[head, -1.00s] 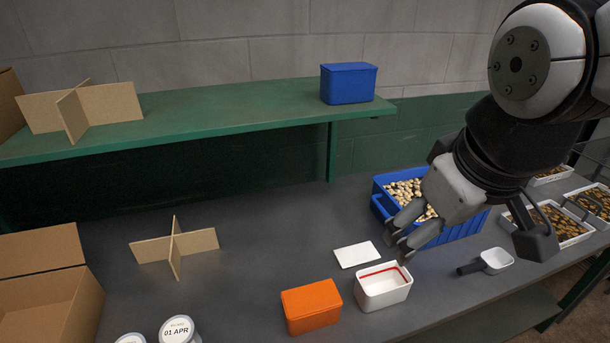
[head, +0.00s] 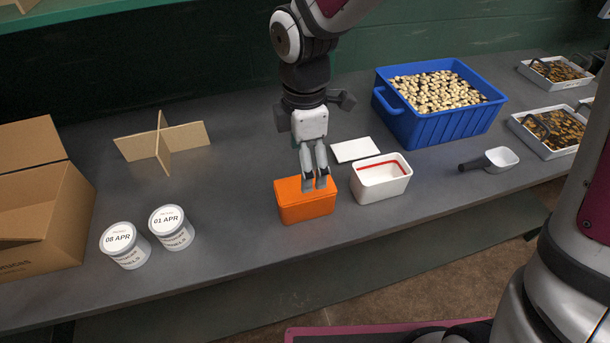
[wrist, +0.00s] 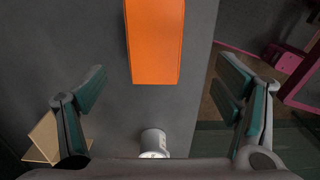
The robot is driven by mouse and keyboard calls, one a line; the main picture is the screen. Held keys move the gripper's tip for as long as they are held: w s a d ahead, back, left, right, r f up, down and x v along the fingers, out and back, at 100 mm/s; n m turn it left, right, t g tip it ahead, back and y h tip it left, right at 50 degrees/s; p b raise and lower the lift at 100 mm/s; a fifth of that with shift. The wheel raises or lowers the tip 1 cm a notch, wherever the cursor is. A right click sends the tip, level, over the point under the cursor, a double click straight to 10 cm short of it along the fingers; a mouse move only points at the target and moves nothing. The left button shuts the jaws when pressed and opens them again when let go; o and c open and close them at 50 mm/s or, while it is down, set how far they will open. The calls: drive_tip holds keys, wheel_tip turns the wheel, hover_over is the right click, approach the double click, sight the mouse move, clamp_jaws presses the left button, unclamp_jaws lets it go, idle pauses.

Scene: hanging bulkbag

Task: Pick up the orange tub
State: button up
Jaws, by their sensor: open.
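The orange tub (head: 304,207) is a closed box on the grey bench, left of an open white tub (head: 381,183). In the wrist view the orange tub (wrist: 154,42) lies at the upper middle, cut off by the top edge. My gripper (head: 315,186) points down, and its fingertips overlap the tub's top in the head view. In the wrist view my gripper (wrist: 163,88) is wide open and empty, with the tub's near end between the line of the fingers. The fingers appear to be above the tub; I cannot tell the gap.
A white lid (head: 355,149) lies behind the white tub. A blue crate (head: 440,126) of pale pieces and a scoop (head: 491,160) are right. Two labelled pots (head: 172,228), a cardboard divider (head: 162,146) and a carton (head: 40,205) are left. Bare bench lies between pots and orange tub.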

sight(305, 196)
wheel_tip(305, 196, down, 8)
drive_tip(key=shift+r+b, duration=0.2)
drive_tip(key=shift+b, duration=0.1)
drive_tip(key=shift+w+f, duration=0.25)
drive_tip(key=shift+f, duration=1.1)
drive_tip(key=shift+w+f, duration=0.2)
drive_tip(key=shift+f, duration=1.1)
drive_tip(key=c, duration=1.4)
drive_tip(key=shift+r, duration=0.1)
drive_tip(key=shift+c, duration=0.2)
